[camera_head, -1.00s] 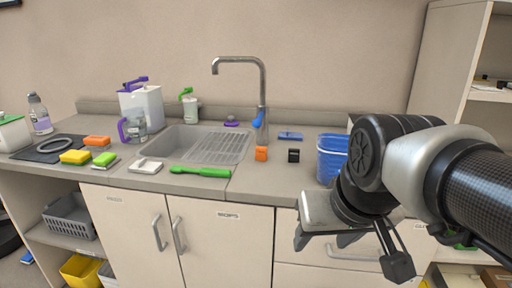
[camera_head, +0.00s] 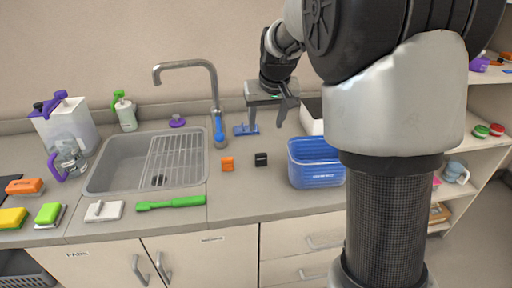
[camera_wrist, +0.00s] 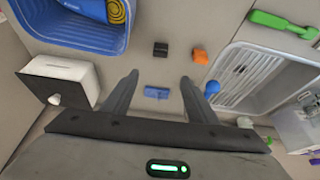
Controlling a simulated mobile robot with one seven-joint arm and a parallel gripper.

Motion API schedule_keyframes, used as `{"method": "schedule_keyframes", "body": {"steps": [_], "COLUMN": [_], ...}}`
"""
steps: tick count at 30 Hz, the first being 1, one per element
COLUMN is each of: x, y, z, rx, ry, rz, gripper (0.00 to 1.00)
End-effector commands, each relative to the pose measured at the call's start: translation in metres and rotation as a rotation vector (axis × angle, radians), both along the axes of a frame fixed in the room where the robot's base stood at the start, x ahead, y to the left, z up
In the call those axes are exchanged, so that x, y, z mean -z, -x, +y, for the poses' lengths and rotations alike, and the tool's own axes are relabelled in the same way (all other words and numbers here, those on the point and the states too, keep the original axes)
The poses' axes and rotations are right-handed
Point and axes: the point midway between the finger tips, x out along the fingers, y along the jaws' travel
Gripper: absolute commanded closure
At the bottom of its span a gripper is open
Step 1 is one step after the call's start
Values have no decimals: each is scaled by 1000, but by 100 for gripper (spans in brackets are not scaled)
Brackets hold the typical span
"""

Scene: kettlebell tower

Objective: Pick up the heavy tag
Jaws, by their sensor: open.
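No object has a readable "heavy" marking, so I cannot tell which one is the heavy tag. A small black block (camera_head: 261,159) and a small orange block (camera_head: 227,164) stand on the counter between sink and blue tub. A flat blue piece (camera_head: 246,130) lies behind them near the wall. My gripper (camera_head: 267,128) is open and empty, pointing down over the back of the counter near the blue piece. In the wrist view, the blue piece (camera_wrist: 157,92) shows between the fingers (camera_wrist: 159,76), with the black block (camera_wrist: 160,49) and orange block (camera_wrist: 200,56) beyond the tips.
A blue tub (camera_head: 316,165) stands right of the blocks, with a white box (camera_head: 312,117) behind it. The sink (camera_head: 110,177) and tap with blue handle (camera_head: 218,128) are left. A green-handled tool (camera_head: 171,203) lies at the front. The counter around the blocks is clear.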

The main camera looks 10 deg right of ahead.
Motion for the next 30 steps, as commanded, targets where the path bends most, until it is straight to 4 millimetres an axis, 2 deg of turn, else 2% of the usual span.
{"method": "schedule_keyframes", "body": {"steps": [3, 12, 21, 30], "x": [27, 84, 107, 147], "y": [-8, -32, -40, -51], "z": [0, 1, 1, 1], "rx": [2, 1, 1, 1], "ry": [0, 0, 0, -1], "rz": [7, 4, 3, 2], "gripper": [47, 47, 47, 47]}}
